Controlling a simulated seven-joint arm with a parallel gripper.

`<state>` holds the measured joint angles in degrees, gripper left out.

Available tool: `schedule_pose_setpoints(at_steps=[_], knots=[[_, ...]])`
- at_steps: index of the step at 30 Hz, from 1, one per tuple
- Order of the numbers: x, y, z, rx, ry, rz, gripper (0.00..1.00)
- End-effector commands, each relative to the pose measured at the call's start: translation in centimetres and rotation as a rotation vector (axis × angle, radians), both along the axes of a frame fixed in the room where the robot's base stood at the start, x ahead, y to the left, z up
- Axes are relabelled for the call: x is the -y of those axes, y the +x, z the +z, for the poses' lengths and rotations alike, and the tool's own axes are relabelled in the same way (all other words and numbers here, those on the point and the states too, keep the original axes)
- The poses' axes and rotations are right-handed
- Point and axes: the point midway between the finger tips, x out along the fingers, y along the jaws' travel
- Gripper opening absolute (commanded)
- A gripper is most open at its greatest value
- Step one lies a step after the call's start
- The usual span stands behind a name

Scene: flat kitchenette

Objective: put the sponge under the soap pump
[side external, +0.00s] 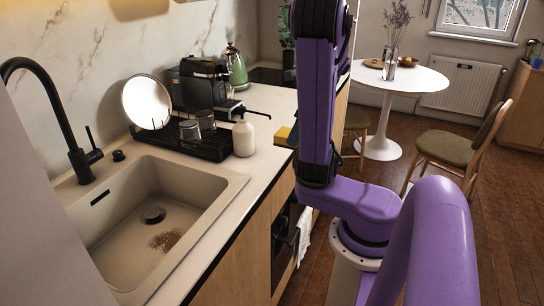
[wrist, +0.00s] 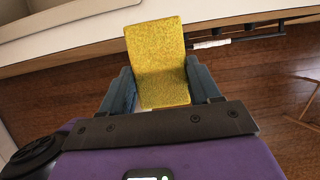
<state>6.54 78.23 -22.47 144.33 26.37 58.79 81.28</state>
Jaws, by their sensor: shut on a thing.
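The yellow sponge (wrist: 158,62) is held between the two blue-grey fingers of my gripper (wrist: 162,88) in the wrist view. In the side external view, part of the sponge (side external: 282,136) shows just left of my purple arm, near the counter's front edge; most of my gripper is hidden behind the arm there. The soap pump (side external: 243,137) is a white bottle with a dark spout, standing upright on the counter to the left of the sponge. The sponge and the bottle are apart. I cannot tell the sponge's exact height over the counter.
The sink (side external: 160,215) lies in front of the soap pump. A black drying tray (side external: 208,148) with cups and a round plate (side external: 147,102) stands behind it. A coffee machine (side external: 200,85) and green kettle (side external: 236,68) stand farther back. Wooden floor lies beyond the counter edge.

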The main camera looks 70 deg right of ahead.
Motion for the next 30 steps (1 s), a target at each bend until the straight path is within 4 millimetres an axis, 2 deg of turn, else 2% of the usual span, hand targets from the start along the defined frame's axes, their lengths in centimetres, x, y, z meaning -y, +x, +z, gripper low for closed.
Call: schedule_pose_setpoints(at_steps=[19, 30], knots=[[5.4, 7.0, -4.0, -0.002, 0.005, 0.003, 0.3], [7.5, 9.8, -8.3, -0.002, 0.004, 0.001, 0.3]])
